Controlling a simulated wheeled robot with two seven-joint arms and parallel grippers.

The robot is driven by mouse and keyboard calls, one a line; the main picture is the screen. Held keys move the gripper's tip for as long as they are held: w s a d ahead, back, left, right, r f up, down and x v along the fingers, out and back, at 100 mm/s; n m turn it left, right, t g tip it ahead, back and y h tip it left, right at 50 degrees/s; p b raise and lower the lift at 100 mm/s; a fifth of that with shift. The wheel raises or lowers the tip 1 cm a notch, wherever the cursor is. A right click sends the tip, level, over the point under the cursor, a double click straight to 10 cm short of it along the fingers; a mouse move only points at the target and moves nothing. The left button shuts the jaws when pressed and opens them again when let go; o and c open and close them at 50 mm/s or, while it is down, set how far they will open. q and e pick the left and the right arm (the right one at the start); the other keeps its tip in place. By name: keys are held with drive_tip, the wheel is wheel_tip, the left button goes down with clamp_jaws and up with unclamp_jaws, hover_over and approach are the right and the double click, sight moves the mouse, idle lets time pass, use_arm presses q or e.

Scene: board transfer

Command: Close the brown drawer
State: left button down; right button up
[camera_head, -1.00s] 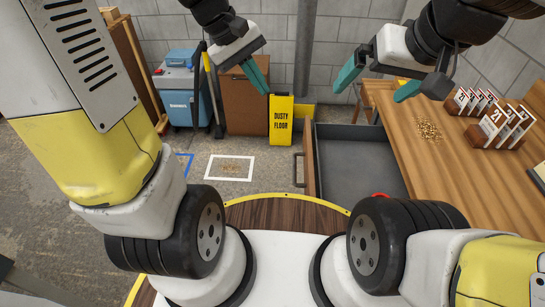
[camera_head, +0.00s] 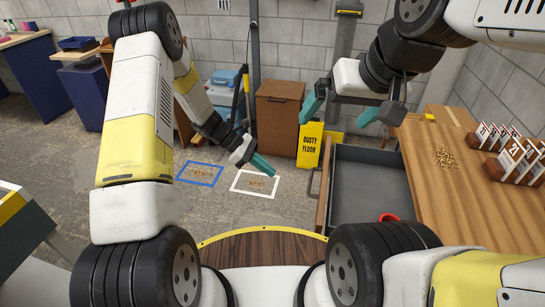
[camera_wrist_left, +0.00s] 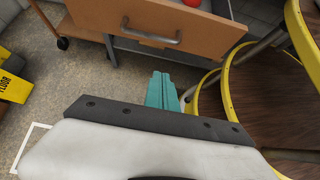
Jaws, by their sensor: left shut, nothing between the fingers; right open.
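The brown drawer (camera_head: 323,186) stands pulled out below the wooden workbench, its grey inside (camera_head: 370,190) exposed. Its brown front and metal handle (camera_head: 310,184) face left in the head view. The front (camera_wrist_left: 200,30) and handle (camera_wrist_left: 152,36) also show at the top of the left wrist view. My left gripper (camera_head: 262,164) is shut and empty, left of the drawer front and apart from it. Its teal fingers (camera_wrist_left: 162,92) show below the handle in the left wrist view. My right gripper (camera_head: 340,110) is open and empty above the drawer's far end.
A red object (camera_head: 388,217) is at the drawer's near end. The workbench (camera_head: 440,185) holds number cards and a pile of small bits. A yellow sign (camera_head: 309,145) and a brown cabinet (camera_head: 278,115) stand behind. Floor left of the drawer is clear, with blue and white marked squares.

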use_arm(q)
drive_tip(key=s+d+f, duration=0.3)
drive_tip(key=d+f, duration=0.1)
drive_tip(key=d, duration=0.6)
drive_tip(key=shift+f, duration=0.2)
hover_over(383, 209)
drive_tip(key=shift+a, duration=0.35)
drive_tip(key=shift+d, duration=0.2)
drive_tip(key=shift+s+d+r, duration=0.1)
drive_tip(key=shift+s, duration=0.05)
